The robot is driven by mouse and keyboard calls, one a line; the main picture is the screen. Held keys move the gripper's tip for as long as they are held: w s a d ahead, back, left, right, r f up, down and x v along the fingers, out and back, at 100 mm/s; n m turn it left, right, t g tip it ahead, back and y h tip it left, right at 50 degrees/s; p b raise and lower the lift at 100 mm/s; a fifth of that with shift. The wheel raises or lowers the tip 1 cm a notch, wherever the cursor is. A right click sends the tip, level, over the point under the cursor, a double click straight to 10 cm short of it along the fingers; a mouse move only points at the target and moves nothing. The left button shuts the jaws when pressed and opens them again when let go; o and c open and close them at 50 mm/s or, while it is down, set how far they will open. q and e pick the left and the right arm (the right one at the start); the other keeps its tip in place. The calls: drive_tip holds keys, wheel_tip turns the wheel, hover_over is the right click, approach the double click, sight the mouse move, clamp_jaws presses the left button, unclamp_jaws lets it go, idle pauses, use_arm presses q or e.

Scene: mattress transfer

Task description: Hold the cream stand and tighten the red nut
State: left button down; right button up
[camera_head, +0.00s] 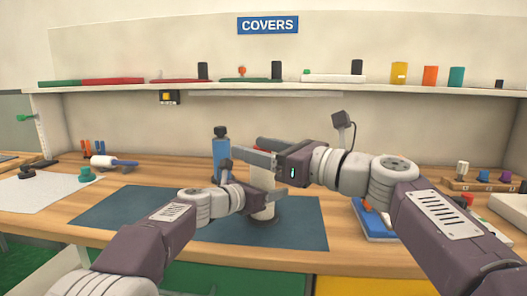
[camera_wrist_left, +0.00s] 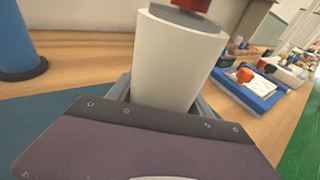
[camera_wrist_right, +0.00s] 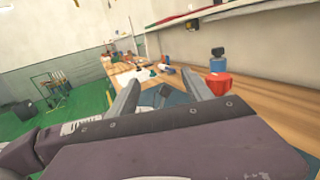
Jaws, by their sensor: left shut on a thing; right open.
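The cream stand (camera_head: 263,180) is upright on the dark blue mat (camera_head: 115,209). My left gripper (camera_head: 258,199) is shut around it. In the left wrist view the stand (camera_wrist_left: 175,60) is between my fingers (camera_wrist_left: 168,95), with a grey collar and part of the red nut (camera_wrist_left: 196,4) on top. My right gripper (camera_head: 262,160) is open at the height of the stand's top, pointing left, and hides that top in the head view. In the right wrist view its fingers (camera_wrist_right: 163,84) are apart with no thing gripped; a red piece (camera_wrist_right: 218,83), maybe the nut, appears beside the right finger.
A blue bottle with a dark cap (camera_head: 221,156) stands just behind the stand. A blue tray (camera_head: 375,222) lies to the right, partly behind my right arm. A screwdriver (camera_head: 112,162) and a green knob (camera_head: 86,175) lie left. The mat's left part is clear.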

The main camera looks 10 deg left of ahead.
drive_tip(key=w+d+f, duration=0.4)
drive_tip(key=w+d, duration=0.4)
drive_tip(key=x, duration=1.2)
drive_tip(key=shift+a+f, duration=0.1)
drive_tip(key=shift+f, duration=0.05)
drive_tip(key=shift+m, duration=0.3)
clamp_jaws()
drive_tip(key=shift+w+r+m+t+h, duration=0.1)
drive_tip(key=shift+r+m+t+h, duration=0.2)
drive_tip(key=shift+t+h, duration=0.15)
drive_tip(key=m+t+h, duration=0.3)
drive_tip(key=shift+w+f+t, duration=0.1)
drive_tip(key=shift+f+t, duration=0.15)
drive_tip(key=shift+w+d+m+t+h, duration=0.15)
drive_tip(key=shift+d+m+t+h, duration=0.2)
drive_tip(key=shift+h, duration=0.2)
